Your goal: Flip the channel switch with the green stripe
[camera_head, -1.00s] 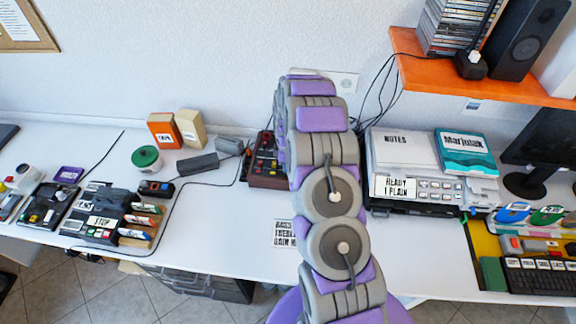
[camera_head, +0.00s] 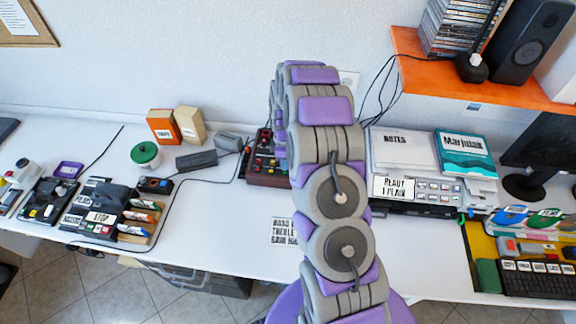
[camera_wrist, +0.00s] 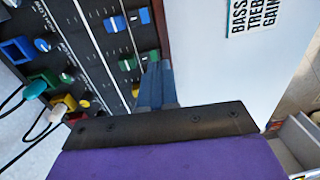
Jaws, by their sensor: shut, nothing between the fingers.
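The mixer panel (camera_wrist: 85,45) fills the upper left of the wrist view, with rows of coloured controls. A green block (camera_wrist: 42,80) sits between a blue one (camera_wrist: 17,50) and a yellow one (camera_wrist: 65,104). A green cap (camera_wrist: 127,63) lies farther right, near my gripper (camera_wrist: 157,66). I cannot tell which of these is the green-striped channel switch. My gripper is shut and empty, its fingertips over the panel's right edge. In the head view the mixer (camera_head: 262,172) is partly hidden by my arm.
A printed label sheet (camera_wrist: 257,15) lies on the white table beside the panel; it also shows in the head view (camera_head: 284,232). Cables (camera_wrist: 22,100) reach the panel's left side. A machine with a stack of papers (camera_head: 402,150) stands right of my arm.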

